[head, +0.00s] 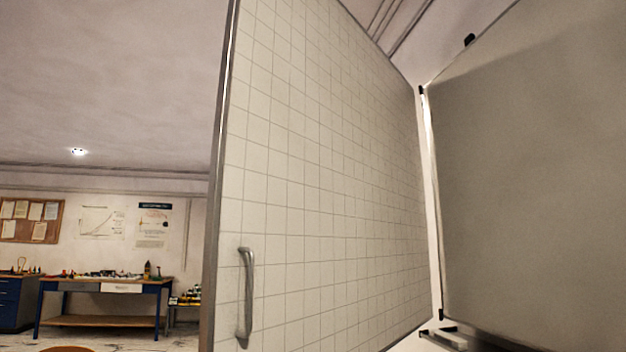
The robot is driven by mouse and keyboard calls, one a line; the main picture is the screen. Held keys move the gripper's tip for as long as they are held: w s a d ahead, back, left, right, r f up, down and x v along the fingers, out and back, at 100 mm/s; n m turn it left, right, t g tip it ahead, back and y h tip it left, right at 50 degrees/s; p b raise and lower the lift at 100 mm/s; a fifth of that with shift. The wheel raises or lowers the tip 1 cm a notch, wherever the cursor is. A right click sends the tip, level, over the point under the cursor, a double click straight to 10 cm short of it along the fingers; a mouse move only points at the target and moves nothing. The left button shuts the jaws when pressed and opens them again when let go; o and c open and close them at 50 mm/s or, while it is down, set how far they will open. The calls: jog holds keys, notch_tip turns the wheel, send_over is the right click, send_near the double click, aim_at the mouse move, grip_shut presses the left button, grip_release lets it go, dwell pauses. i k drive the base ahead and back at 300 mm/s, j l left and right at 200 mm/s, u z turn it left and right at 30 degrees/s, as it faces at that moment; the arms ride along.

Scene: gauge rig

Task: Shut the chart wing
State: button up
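The chart wing (325,170) is a tall white panel with a grid of thin lines and a grey metal edge on its left. It stands open at an angle to a plain grey panel (530,180) on the right. Black hinge pieces show near the top and bottom where the two meet, with a bright gap between them. A grey bar handle (246,293) is fixed upright near the wing's lower left edge. Nothing touches the handle. My gripper is not in view.
A blue-legged workbench (104,285) with small items stands at the far left, beside a blue drawer cabinet (14,303). A cork board (32,221) and posters hang on the wall behind. Part of a round orange-brown thing (66,349) shows at the bottom edge.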

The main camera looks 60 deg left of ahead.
aim_at(316, 240)
jog(key=u, duration=1.7)
